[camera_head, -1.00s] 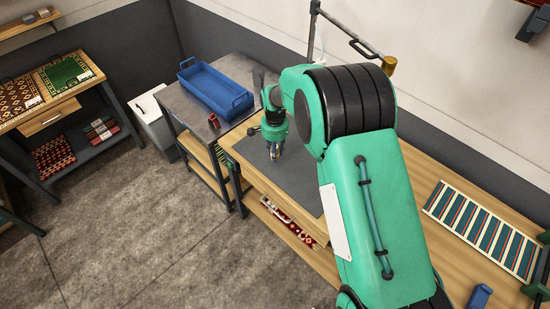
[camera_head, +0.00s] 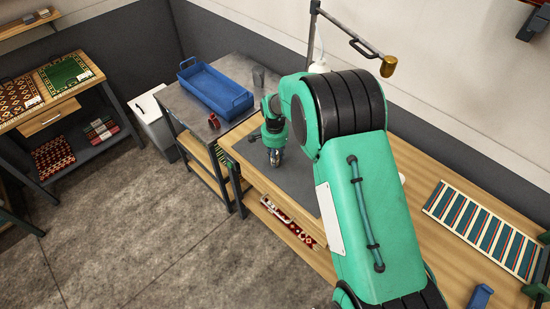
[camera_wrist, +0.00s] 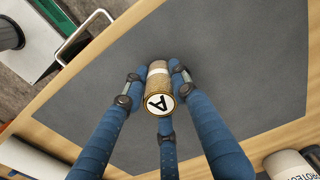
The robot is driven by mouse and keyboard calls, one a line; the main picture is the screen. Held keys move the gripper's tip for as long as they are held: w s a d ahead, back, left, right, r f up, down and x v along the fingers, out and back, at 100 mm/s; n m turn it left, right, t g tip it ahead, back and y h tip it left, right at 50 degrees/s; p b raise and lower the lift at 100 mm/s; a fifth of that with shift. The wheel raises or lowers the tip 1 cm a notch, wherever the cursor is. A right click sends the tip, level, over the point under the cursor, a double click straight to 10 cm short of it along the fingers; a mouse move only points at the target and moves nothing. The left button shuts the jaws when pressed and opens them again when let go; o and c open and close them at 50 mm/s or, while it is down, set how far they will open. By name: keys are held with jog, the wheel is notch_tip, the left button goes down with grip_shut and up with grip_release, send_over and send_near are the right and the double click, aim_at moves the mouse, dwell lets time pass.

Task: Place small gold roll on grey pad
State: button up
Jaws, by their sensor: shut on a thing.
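The small gold roll (camera_wrist: 160,83) shows in the wrist view with a pale band and a round white end marked "A". The blue fingers of my gripper (camera_head: 275,159) are closed around it. The grey pad (camera_wrist: 240,65) lies beneath the roll and fills the middle of the wrist view. In the head view the grey pad (camera_head: 294,182) lies on the wooden bench, partly covered by my arm, with my gripper over its left part. I cannot tell whether the roll touches the pad. I cannot make out the roll clearly in the head view.
A metal table left of the bench holds a blue tray (camera_head: 215,88), a small red item (camera_head: 213,121) and a grey cup (camera_head: 258,77). A striped rug piece (camera_head: 485,230) lies on the bench at right. A brass-ended stand arm (camera_head: 388,66) rises behind my arm.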

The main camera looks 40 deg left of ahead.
jog(key=o, duration=1.2)
jog(key=shift+c, duration=0.2)
jog(key=shift+r, duration=0.1)
notch_tip(320, 180, up, 12)
jog(key=shift+p, duration=0.45)
